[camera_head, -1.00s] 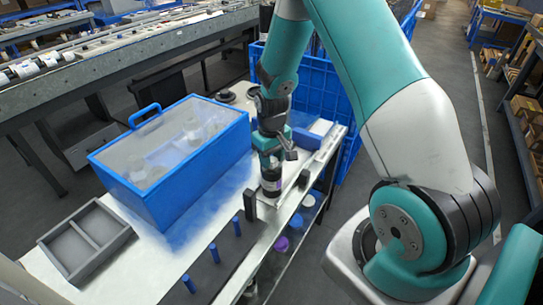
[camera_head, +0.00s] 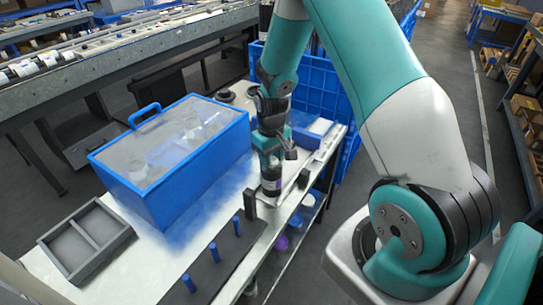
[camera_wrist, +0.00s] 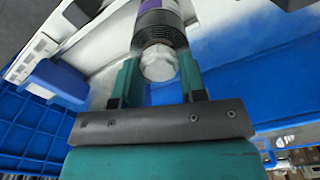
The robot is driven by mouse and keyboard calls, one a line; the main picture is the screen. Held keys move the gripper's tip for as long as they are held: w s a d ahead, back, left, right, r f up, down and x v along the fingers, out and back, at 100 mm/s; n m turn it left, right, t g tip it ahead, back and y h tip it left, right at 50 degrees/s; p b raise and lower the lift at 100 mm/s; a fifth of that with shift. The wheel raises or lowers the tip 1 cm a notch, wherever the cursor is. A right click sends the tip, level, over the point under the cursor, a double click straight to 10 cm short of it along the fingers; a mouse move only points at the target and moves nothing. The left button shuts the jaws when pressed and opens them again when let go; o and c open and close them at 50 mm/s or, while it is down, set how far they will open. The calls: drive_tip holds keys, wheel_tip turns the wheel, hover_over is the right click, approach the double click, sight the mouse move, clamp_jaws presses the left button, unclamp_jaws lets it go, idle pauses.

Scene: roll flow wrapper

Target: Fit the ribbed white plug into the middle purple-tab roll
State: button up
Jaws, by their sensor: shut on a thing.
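A white plug (camera_wrist: 158,64) is between the teal fingers of my gripper (camera_wrist: 160,72) in the wrist view, and the fingers are shut on it. Just beyond the plug, in line with it, is the end of a dark ribbed roll with a purple band (camera_wrist: 160,22). I see no clear gap between plug and roll, but how deep the plug sits is hidden. The plug is hidden there.
A blue-framed clear-topped box (camera_head: 165,195) stands close left of the gripper. A blue crate (camera_head: 318,95) is behind. A lower shelf with blurred rolls lies at the right.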

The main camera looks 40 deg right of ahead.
drive_tip(key=shift+r, duration=0.15)
drive_tip(key=shift+r+p, duration=0.65)
idle(0.9)
drive_tip(key=shift+r+p, duration=0.75)
drive_tip(key=shift+r, duration=0.05)
idle(0.6)
drive_tip(key=o, duration=0.6)
drive_tip(key=shift+f, duration=0.1)
